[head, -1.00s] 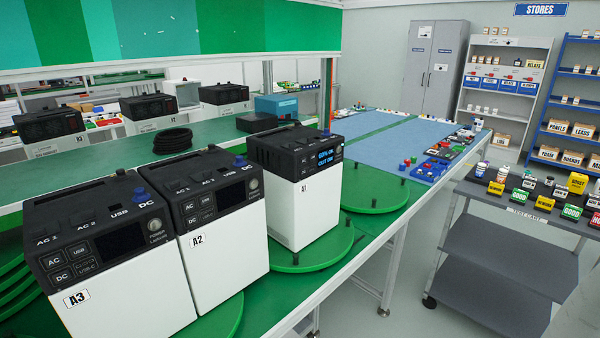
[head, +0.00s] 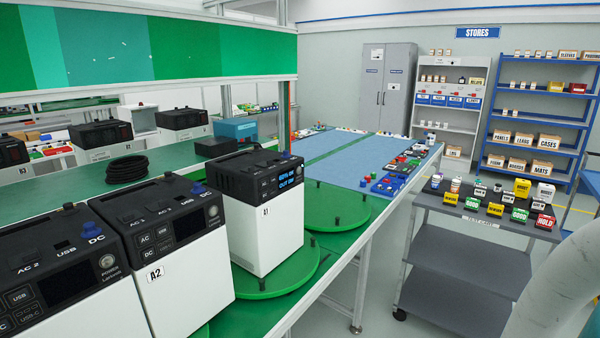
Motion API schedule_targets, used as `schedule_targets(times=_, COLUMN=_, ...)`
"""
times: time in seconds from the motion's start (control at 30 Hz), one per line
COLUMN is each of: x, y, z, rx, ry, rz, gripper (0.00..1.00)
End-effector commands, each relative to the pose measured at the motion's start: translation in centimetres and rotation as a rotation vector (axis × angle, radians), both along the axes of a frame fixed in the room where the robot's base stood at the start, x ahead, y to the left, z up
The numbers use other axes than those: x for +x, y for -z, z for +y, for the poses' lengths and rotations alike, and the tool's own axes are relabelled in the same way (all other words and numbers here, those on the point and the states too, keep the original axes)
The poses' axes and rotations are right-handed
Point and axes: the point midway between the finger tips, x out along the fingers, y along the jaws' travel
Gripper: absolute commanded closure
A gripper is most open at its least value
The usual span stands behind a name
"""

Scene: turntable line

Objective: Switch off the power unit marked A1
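The power unit marked A1 (head: 265,225) is a white box with a black top, standing upright on a green round turntable (head: 290,284) on the bench. Its small screen (head: 290,178) is lit with blue text; the lower line seems to read "OUT ON". A label with A1 is on its white front. The unit marked A2 (head: 178,280) stands to its left with a dark screen. Another unit (head: 58,270) is further left, cut by the frame edge, its screen dark too. My gripper is not in view.
A grey test cart (head: 447,290) with small labelled boxes stands right of the bench, with an aisle of floor between them. Shelves (head: 540,120) and a grey cabinet (head: 386,85) are at the back. A pale curved shape, perhaps my arm, is at lower right.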

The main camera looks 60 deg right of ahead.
Motion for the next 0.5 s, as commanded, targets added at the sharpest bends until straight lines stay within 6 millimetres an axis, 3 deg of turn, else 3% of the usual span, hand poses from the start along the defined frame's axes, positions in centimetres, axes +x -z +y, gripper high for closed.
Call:
schedule_targets(times=0.13, x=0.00, y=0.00, z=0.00, rx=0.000, ry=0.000, rz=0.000, gripper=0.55)
schedule_targets(times=0.33, x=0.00, y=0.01, z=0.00, rx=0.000, ry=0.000, rz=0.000, gripper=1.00)
schedule_targets(times=0.5, x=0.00, y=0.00, z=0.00, rx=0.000, ry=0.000, rz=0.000, gripper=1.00)
